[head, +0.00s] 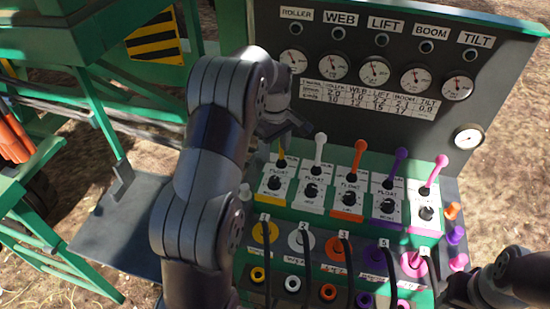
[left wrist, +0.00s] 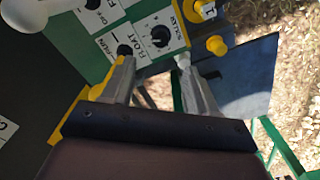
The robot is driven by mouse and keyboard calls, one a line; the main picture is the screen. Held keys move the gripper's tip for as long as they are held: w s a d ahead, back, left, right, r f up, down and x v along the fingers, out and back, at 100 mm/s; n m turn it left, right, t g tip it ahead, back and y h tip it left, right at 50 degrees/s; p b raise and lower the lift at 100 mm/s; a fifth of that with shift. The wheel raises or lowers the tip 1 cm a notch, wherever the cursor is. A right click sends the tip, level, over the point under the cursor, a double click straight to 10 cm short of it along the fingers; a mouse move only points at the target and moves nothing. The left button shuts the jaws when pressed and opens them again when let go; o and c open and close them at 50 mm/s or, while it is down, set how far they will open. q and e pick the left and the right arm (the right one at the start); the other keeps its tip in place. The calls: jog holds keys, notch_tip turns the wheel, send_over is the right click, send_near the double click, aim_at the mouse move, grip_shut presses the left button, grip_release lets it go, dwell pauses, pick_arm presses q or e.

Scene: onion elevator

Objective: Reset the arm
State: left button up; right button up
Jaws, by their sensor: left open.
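My left arm rises through the middle-left of the head view, and its gripper (head: 296,126) hangs over the left end of the control panel, near the top of the yellow lever (head: 282,158). In the left wrist view the two fingers of this gripper (left wrist: 155,68) are apart with nothing between them. Beyond them lie black dials (left wrist: 160,37) on white plates marked FLOAT and a yellow knob (left wrist: 216,45). Part of my right arm shows at the lower right of the head view; its gripper cannot be made out.
The white lever (head: 319,152), orange lever (head: 358,158), purple lever (head: 398,162) and pink lever (head: 434,172) stand right of my left gripper. A gauge board (head: 400,65) rises behind them. Green machine frames (head: 90,40) and a grey plate (head: 125,222) are at left.

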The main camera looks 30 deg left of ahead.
pick_arm(q)
jog(key=shift+r, duration=0.1)
dwell(0.4)
jog(key=s+d+m, duration=0.6)
jog(key=s+m, duration=0.1)
jog(key=s, duration=0.3)
jog(key=s+d+m+t, duration=0.1)
jog(key=s+d+m, duration=0.5)
jog(key=s, duration=0.4)
jog(key=shift+f+m, duration=0.2)
jog(key=shift+m, duration=0.3)
jog(key=shift+s, duration=0.15)
